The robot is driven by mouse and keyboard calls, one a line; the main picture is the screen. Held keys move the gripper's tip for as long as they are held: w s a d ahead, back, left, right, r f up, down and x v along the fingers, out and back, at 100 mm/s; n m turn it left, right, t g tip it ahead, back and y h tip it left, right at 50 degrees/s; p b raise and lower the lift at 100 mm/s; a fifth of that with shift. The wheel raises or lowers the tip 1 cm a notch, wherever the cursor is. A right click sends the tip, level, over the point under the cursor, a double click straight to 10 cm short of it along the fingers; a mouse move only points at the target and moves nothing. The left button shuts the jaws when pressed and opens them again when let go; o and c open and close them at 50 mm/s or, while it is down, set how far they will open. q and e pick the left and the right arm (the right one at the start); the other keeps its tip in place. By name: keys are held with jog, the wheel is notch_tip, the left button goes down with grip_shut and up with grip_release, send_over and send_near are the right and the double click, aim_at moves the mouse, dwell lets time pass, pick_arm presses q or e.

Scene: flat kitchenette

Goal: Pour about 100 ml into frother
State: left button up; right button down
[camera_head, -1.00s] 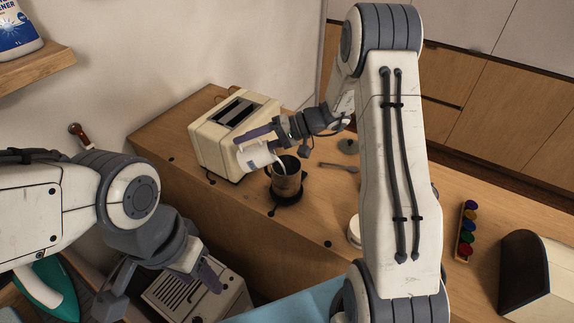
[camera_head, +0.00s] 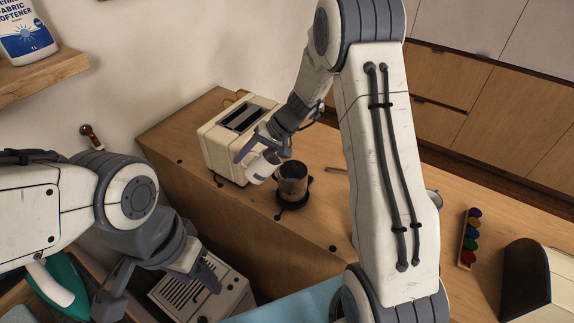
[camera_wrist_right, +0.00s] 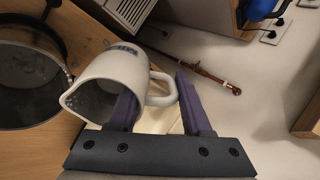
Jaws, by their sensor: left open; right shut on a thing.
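The frother (camera_head: 292,180) is a dark metal cup on a black round base on the wooden counter. It also shows at the left of the right wrist view (camera_wrist_right: 28,92), with a grey interior and small white specks near its right rim. A white jug (camera_head: 261,169) is beside the frother, to its left, above the counter. My right gripper (camera_head: 264,150) is shut on the jug's handle side; the jug's spout faces the frother in the right wrist view (camera_wrist_right: 105,75). No stream shows between them. My left gripper (camera_head: 203,276) is open and empty, low at the left.
A cream toaster (camera_head: 232,125) stands behind the jug, close to it. A grey slotted appliance (camera_head: 215,298) is below my left gripper. A rack of coloured capsules (camera_head: 468,240) and a dark-fronted box (camera_head: 525,270) are at the right. The counter's front edge lies near the frother.

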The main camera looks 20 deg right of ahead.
jog(key=shift+d, duration=0.1)
jog(key=shift+f, duration=0.2)
jog(key=shift+w+a+f+h, duration=0.15)
jog(key=shift+a+f+h, duration=0.25)
jog(key=shift+a+f, duration=0.15)
jog(key=shift+d, duration=0.1)
dwell(1.2)
